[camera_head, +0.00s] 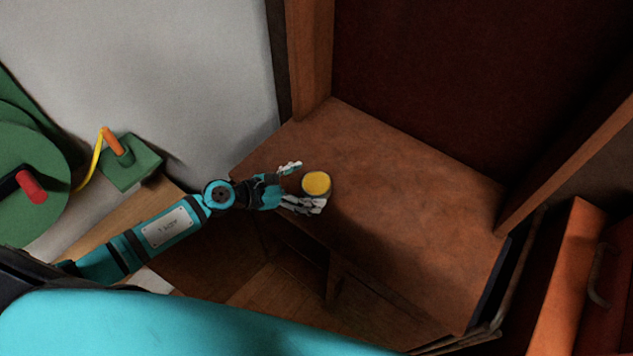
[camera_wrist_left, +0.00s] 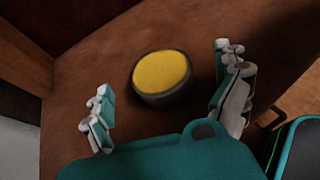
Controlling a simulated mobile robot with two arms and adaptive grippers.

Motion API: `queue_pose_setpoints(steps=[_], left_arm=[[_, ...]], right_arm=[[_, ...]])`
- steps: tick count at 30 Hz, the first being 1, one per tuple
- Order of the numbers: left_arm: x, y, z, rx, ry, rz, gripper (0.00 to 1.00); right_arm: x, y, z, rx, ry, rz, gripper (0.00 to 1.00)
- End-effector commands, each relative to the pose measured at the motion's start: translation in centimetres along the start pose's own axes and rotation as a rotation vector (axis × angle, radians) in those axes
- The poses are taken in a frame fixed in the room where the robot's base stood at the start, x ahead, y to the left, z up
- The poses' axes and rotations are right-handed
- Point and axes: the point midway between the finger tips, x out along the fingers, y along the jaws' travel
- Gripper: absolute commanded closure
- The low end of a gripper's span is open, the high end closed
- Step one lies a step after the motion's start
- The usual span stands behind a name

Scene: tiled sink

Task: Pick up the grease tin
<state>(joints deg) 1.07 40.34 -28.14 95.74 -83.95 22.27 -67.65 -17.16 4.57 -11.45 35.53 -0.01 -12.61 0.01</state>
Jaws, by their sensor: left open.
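The grease tin (camera_head: 317,184) is a small round tin with a yellow top and a dark side. It stands upright on the brown wooden surface, near its left end in the head view. My left gripper (camera_head: 301,184) is open, with its fingertips reaching the near side of the tin. In the left wrist view the tin (camera_wrist_left: 161,77) lies ahead, between and slightly beyond the two spread fingers of the gripper (camera_wrist_left: 164,103). A gap shows between the tin and each finger there. My right gripper is in neither view.
The wooden surface (camera_head: 420,205) is bare to the right of the tin. Wooden posts (camera_head: 309,55) and a dark back panel (camera_head: 430,80) rise behind it. An orange drawer-like front (camera_head: 567,285) stands at the right. Green machinery with a red handle (camera_head: 31,187) is at the left.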

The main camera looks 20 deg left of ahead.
Motion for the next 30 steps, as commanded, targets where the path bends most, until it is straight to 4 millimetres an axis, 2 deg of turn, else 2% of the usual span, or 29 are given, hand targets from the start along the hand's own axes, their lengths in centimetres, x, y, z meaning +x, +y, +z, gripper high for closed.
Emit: queue_pose_setpoints(steps=[5, 12, 14, 30], left_arm=[[1.9, 0.0, 0.0, -0.001, 0.0, 0.001, 0.01], [2.1, 0.0, -0.1, 0.001, 0.001, 0.0, 0.01], [2.1, 0.0, -0.1, 0.001, 0.0, 0.0, 0.08], [2.1, 0.0, -0.1, 0.001, 0.001, 0.001, 0.78]], right_arm=[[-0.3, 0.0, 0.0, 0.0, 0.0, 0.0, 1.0], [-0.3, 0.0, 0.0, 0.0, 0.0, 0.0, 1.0], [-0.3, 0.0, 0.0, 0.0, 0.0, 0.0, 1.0], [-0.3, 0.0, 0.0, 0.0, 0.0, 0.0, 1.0]])
